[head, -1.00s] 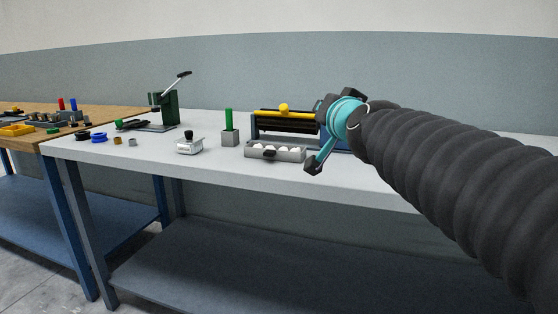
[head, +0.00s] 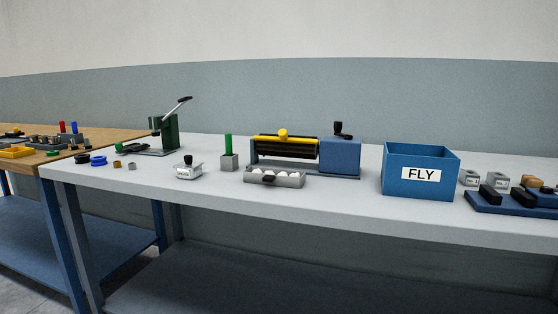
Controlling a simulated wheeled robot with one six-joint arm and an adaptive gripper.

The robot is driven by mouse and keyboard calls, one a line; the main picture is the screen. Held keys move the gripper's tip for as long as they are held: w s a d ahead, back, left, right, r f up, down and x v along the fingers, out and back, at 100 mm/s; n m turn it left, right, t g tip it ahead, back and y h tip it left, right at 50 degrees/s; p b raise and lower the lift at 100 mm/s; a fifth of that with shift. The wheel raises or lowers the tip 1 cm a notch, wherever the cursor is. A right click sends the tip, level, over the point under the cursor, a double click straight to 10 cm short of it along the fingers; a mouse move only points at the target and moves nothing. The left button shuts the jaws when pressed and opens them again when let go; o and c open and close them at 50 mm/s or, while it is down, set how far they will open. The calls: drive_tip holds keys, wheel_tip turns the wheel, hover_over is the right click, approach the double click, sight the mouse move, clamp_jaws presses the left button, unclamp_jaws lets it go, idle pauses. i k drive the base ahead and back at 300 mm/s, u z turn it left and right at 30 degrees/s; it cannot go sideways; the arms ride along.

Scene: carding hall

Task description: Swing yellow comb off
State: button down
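The yellow comb (head: 284,138) is a long yellow bar with a round yellow knob on it. It lies along the top of the dark roller of the carding machine (head: 340,155), which has a blue housing with a black handle at its right end. The comb looks seated on the machine. My gripper and arm are out of the head view, so I cannot see what the gripper holds.
A grey tray (head: 274,178) with white balls sits in front of the roller. A blue FLY bin (head: 421,172) stands to the right.

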sight(282, 133)
drive_tip(key=u, duration=2.2)
drive_tip(key=k, duration=0.85)
drive_tip(key=z, duration=1.05)
drive_tip(key=i, duration=0.5)
